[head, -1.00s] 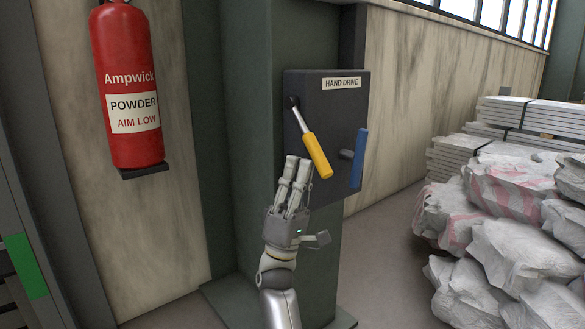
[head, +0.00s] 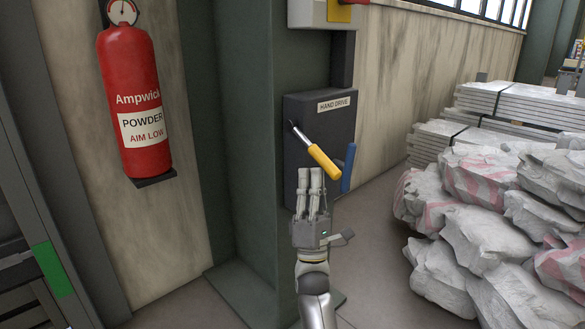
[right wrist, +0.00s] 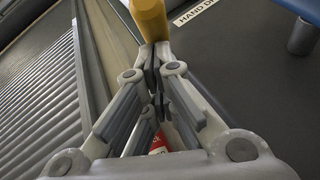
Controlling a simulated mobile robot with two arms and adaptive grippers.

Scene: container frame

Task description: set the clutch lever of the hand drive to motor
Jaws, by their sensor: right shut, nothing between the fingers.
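The hand drive is a dark grey box (head: 333,120) on a green column, with a white "HAND DRIVE" label (head: 334,104). Its clutch lever has a thin metal shank and a yellow grip (head: 323,161), slanting down to the right from its pivot. A blue handle (head: 349,168) sits at the box's right side. My right gripper (head: 310,174) is shut and empty, just below and left of the yellow grip. In the right wrist view the yellow grip (right wrist: 149,18) is right at the fingertips (right wrist: 155,62); I cannot tell if they touch. My left gripper is not in view.
A red fire extinguisher (head: 135,100) hangs on the wall at the left. A grey box with a red part on yellow (head: 318,12) is above the hand drive. Wrapped sacks (head: 480,190) and stacked slabs (head: 500,105) fill the right side. Some floor is clear between.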

